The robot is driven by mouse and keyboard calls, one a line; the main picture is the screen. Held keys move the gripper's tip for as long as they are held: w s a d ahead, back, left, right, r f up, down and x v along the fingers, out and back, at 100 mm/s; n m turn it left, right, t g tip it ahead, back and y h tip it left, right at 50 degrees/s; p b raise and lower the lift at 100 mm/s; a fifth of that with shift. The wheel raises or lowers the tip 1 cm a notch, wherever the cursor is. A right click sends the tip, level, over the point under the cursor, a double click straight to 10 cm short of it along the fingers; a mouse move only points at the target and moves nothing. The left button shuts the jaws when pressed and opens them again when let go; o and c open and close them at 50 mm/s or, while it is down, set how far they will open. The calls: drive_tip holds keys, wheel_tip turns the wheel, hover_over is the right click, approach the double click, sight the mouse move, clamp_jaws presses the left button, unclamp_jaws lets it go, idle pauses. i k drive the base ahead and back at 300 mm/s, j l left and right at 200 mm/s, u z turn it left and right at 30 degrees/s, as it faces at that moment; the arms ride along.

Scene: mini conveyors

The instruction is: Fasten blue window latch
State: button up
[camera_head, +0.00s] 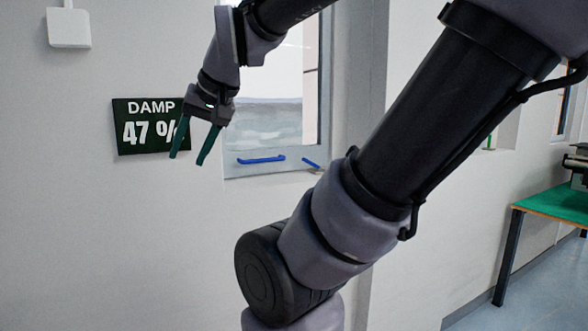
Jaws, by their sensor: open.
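The window (287,120) is in the wall at the upper middle, with a grey frame around its glass. A long blue bar (261,160) lies nearly level on the bottom rail of the frame. A shorter blue piece (311,163) sits to its right near the frame's lower right corner, slanting down to the right. I cannot tell for certain which of the two is the latch. My gripper (189,158) is open and empty, fingers pointing down, left of the window and apart from both blue parts in the picture.
A dark sign (137,128) reading "DAMP 47 %" hangs on the wall behind my gripper. A white box (68,28) is at the upper left. A green-topped table (560,203) stands at the far right. My arm covers much of the middle and right. The wall below the window's left side is bare.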

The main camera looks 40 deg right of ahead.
sight(304, 159)
drive_tip(key=i+j+z, duration=0.1)
drive_tip(key=j, duration=0.2)
drive_tip(key=i+j+z, duration=0.1)
drive_tip(key=i+j, duration=0.15)
drive_tip(key=i+j+z, duration=0.1)
drive_tip(key=j, duration=0.25)
drive_tip(key=i+j+z, duration=0.1)
drive_tip(key=j, duration=0.25)
drive_tip(key=i+l+z, duration=0.1)
drive_tip(key=z, duration=0.3)
drive_tip(key=i+l+z, duration=0.1)
drive_tip(key=z, duration=0.3)
drive_tip(key=i+l+z, duration=0.1)
drive_tip(key=z, duration=0.3)
drive_tip(key=i+z, duration=0.2)
drive_tip(key=z, duration=0.2)
